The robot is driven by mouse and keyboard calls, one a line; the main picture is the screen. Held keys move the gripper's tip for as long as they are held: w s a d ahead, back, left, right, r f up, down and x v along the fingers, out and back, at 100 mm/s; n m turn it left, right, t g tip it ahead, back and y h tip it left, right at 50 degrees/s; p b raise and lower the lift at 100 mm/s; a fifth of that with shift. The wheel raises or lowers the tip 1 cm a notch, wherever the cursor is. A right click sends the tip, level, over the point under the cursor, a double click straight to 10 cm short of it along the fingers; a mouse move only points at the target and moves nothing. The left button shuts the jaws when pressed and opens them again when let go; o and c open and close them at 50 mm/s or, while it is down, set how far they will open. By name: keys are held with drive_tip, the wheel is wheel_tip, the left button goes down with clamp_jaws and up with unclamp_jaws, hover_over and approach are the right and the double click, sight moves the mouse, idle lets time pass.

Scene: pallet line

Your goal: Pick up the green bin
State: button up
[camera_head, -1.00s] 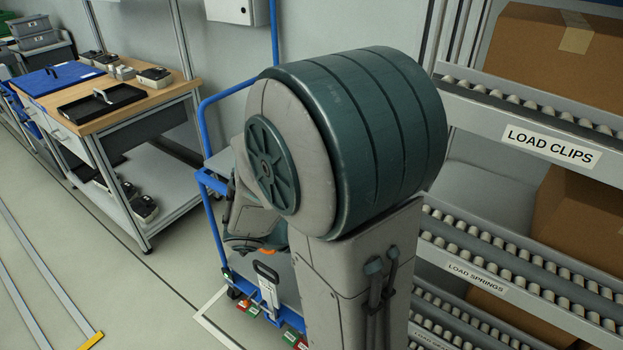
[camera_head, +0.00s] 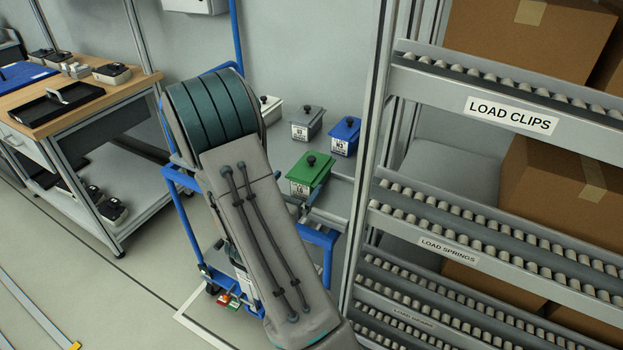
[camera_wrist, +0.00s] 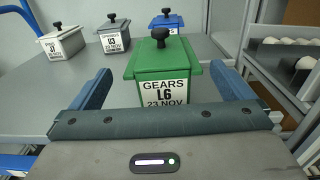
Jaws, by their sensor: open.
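The green bin (camera_head: 310,173) has a lid with a black knob and stands on the grey top of a blue-framed cart (camera_head: 330,201). In the wrist view the green bin (camera_wrist: 165,75) carries a white label reading GEARS L6 23 NOV. My gripper (camera_wrist: 168,85) is open, one blue-grey finger on each side of the bin's near part.
A grey bin (camera_head: 307,124), a blue bin (camera_head: 345,136) and a pale bin (camera_head: 270,108) stand behind the green one. A roller rack (camera_head: 470,225) with cartons (camera_head: 535,40) stands close on the right. A workbench (camera_head: 90,95) is at left.

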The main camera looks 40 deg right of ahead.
sight(309, 170)
drive_tip(key=shift+x, duration=1.2)
drive_tip(key=x, duration=0.2)
drive_tip(key=f+p+x, duration=0.1)
drive_tip(key=x, duration=0.2)
drive_tip(key=shift+s+d, duration=0.1)
drive_tip(key=c, duration=1)
drive_tip(key=shift+c, duration=1.4)
